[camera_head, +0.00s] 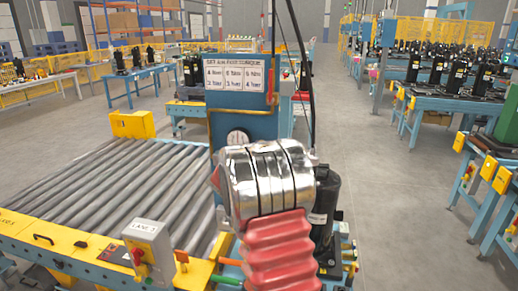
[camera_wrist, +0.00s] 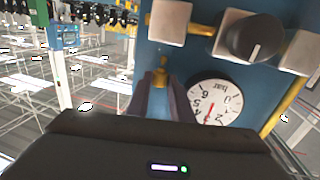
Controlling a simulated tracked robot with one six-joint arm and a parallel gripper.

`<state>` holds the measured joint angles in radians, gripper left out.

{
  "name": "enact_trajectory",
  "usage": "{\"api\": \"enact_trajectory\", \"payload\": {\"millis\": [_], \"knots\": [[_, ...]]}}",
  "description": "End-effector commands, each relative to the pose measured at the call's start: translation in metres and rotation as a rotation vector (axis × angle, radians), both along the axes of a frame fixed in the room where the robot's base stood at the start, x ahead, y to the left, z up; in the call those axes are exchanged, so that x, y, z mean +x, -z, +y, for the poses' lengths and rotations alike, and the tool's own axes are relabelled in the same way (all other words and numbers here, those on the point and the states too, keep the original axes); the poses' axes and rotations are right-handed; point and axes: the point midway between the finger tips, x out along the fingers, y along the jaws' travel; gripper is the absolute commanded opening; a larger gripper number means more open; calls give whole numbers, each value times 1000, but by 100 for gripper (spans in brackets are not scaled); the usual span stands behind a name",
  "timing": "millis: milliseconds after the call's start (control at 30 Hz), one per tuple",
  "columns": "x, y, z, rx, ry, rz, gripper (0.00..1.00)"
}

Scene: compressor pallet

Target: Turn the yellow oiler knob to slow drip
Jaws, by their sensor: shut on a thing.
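In the head view, my silver and red arm reaches to the blue panel (camera_head: 222,125) and hides the fingertips and the knob.
Beside my fingers is a round white gauge (camera_wrist: 222,98) with a red needle. A black knob (camera_wrist: 245,40) and brass pipes are close by. A roller conveyor (camera_head: 110,185) lies left of the panel. A black compressor (camera_head: 325,205) stands right of my arm. Open floor lies beyond.

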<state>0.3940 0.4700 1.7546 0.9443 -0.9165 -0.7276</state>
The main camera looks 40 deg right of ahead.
Motion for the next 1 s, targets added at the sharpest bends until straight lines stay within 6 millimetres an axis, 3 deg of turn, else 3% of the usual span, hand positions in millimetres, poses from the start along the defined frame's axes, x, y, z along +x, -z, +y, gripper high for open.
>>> {"api": "enact_trajectory", "payload": {"millis": [433,467,700,1000], "knots": [[-1,-1,-2,-2,11,-1,0],[-1,-1,-2,-2,11,-1,21],[0,-1,-1,-1,9,-1,38],[0,-1,0,-1,4,-1,39]]}}
